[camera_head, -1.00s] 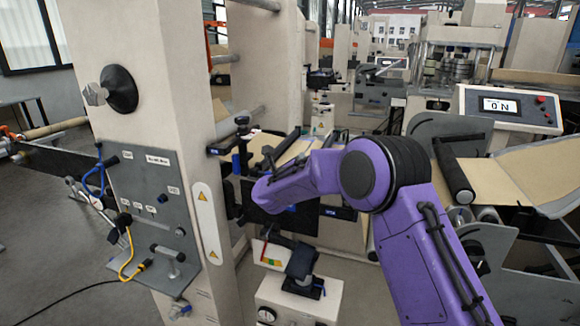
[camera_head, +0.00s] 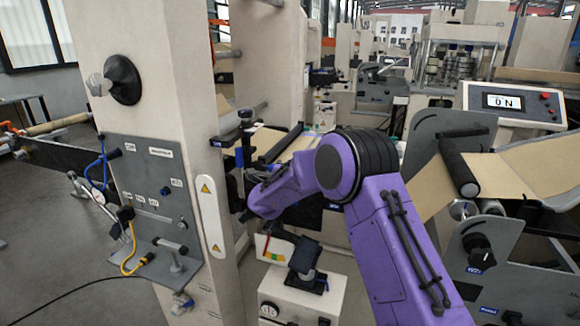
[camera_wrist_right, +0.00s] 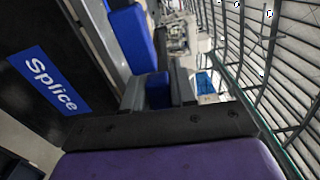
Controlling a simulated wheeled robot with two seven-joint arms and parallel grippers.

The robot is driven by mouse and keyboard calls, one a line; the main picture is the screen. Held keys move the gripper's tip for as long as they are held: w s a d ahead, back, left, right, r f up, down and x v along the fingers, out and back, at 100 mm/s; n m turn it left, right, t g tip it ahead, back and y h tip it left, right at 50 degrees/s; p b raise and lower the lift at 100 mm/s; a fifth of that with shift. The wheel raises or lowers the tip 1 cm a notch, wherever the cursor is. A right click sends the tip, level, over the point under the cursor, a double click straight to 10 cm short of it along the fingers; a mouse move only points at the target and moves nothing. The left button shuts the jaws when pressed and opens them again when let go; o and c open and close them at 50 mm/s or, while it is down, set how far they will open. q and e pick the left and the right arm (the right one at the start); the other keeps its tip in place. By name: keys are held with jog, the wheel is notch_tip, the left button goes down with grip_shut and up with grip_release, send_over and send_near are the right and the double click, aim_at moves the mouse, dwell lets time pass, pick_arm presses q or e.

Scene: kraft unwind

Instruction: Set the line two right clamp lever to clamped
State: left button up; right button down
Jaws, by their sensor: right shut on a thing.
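My right gripper (camera_head: 254,182) is at the dark splice unit beside the tall beige column, with its purple arm reaching in from the lower right. In the right wrist view its fingers (camera_wrist_right: 158,92) are shut on a blue piece (camera_wrist_right: 158,86), which looks like the handle of the clamp lever. A larger blue block (camera_wrist_right: 131,38) lies just beyond it. A dark plate with a blue "Splice" label (camera_wrist_right: 50,80) is on the left. In the head view the arm and wrist hide most of the lever, so its angle cannot be told. My left gripper is not in view.
The beige column (camera_head: 185,85) with a grey panel (camera_head: 150,190) stands close on the left. A black upright lever or knob (camera_head: 246,125) rises above the splice unit. A beige box (camera_head: 300,298) stands below. A console reading "ON" (camera_head: 501,102) is at right.

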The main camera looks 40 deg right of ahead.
jog(key=shift+f+n, duration=0.4)
jog(key=shift+n, duration=0.1)
jog(key=c, duration=1)
grip_release()
jog(key=b+v, duration=0.3)
jog(key=v, duration=0.7)
jog(key=shift+s+a, duration=0.15)
jog(key=shift+a, duration=0.1)
